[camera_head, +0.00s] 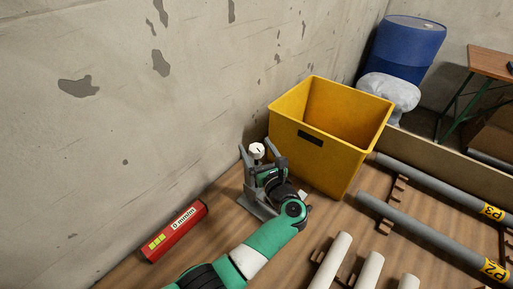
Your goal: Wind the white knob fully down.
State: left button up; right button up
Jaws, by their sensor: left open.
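The white knob (257,149) sits on top of a grey clamp-like stand (246,187) on the wooden floor, beside the yellow bin. My left gripper (266,170) is at the stand, just below and to the right of the knob in the picture. It is open; its fingers are small and partly hidden by my green wrist. I cannot tell whether it touches the knob or the stand. The right gripper is not in view.
A yellow bin (345,162) stands just right of the stand. A red box (174,231) lies by the wall (120,120). Grey pipes marked P3 (450,190) and P2 (430,237) and several cream pipes (331,262) lie at right.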

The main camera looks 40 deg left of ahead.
pick_arm(q)
jog(key=p+v, duration=0.3)
jog(key=v, duration=0.8)
jog(key=shift+s+d, duration=0.15)
jog(key=shift+d, duration=0.05)
